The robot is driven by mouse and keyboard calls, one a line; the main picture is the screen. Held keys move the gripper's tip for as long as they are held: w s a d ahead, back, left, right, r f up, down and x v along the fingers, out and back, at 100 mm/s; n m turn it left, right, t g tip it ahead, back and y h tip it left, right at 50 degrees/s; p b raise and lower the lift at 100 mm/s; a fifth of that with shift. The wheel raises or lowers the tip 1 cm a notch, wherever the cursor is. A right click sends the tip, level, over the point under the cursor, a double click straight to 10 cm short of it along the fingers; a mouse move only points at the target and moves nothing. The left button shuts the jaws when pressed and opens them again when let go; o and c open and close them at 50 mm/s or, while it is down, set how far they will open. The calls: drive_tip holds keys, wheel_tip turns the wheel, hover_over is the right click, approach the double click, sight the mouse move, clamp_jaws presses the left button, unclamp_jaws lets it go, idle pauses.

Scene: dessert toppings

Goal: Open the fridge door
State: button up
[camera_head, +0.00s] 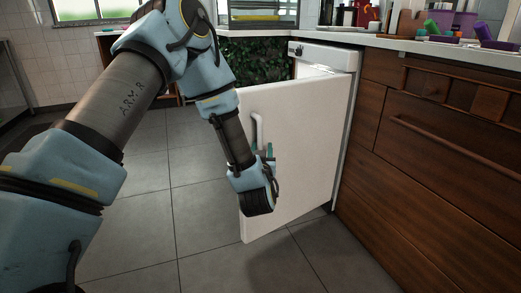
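The fridge is a low white unit (325,56) under the countertop, left of the wooden drawers. Its white door (310,135) stands partly open, its free edge swung out to the left over the floor. A pale vertical handle (257,128) is on the door's front near that free edge. My gripper (268,153) is at the lower part of the handle, with teal finger parts showing beside it. My wrist hides most of the fingers and the handle's lower end, so I cannot tell whether they close around it. The fridge's inside is mostly hidden behind the door.
Wooden drawers (440,150) with a long bar handle stand close on the right. The white countertop (400,42) holds cups, bottles and a purple container (463,24). The grey tiled floor (150,220) in front and left of the door is clear.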

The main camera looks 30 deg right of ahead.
drive_tip(key=shift+o, duration=0.4)
drive_tip(key=shift+w+a, duration=0.1)
drive_tip(key=p+v, duration=0.1)
drive_tip(key=v, duration=1)
